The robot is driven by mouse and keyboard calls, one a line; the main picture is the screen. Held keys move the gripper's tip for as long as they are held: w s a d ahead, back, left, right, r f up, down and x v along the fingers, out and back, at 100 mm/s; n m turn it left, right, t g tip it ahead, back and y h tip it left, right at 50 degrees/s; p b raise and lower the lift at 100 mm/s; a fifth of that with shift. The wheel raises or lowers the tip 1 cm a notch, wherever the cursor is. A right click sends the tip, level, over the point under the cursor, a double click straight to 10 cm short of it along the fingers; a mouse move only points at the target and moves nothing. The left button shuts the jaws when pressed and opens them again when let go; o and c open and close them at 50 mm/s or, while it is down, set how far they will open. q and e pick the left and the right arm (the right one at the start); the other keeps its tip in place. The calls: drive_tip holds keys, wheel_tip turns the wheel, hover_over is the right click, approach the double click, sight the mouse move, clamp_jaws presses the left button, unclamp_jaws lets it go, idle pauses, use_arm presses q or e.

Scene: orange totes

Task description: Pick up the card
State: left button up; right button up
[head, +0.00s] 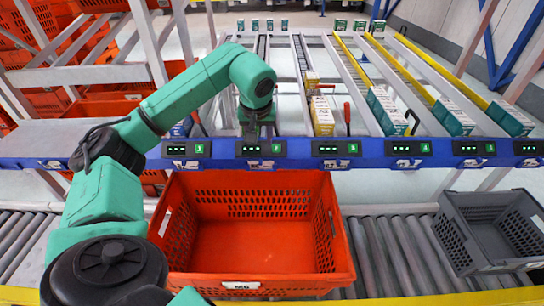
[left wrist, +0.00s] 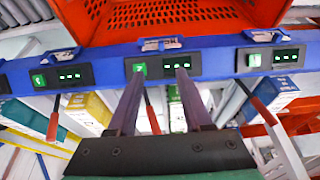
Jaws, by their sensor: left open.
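Small pale card-like pieces sit in clips along the blue rail (head: 290,147), below the displays; one is the card (head: 260,164) under the second display. In the left wrist view, a similar card in its clip (left wrist: 161,44) shows beyond my fingertips. I cannot tell which one the task means. My left gripper (head: 250,128) is above and behind the rail, at the second display. In the left wrist view its two fingers (left wrist: 160,80) are apart, with the display and its green light between them and nothing held. My right gripper is not in view.
An empty orange tote (head: 255,245) stands in front of the rail on the roller conveyor (head: 385,250). A grey crate (head: 490,235) is at the right. Behind the rail, sloped lanes hold yellow boxes (head: 322,115) and teal-white boxes (head: 385,112). Red handles (head: 347,118) stick up between lanes.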

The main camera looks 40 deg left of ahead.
use_arm(q)
approach(260, 163)
drive_tip(key=a+f, duration=0.1)
drive_tip(key=f, duration=0.1)
drive_tip(key=x, duration=0.6)
drive_tip(key=shift+w+d+f, duration=0.2)
drive_tip(key=shift+w+f, duration=0.05)
drive_tip(key=shift+w, duration=0.15)
drive_tip(key=shift+w+a+f, duration=0.1)
drive_tip(key=shift+w+f, duration=0.1)
drive_tip(key=shift+f, duration=0.15)
clamp_jaws()
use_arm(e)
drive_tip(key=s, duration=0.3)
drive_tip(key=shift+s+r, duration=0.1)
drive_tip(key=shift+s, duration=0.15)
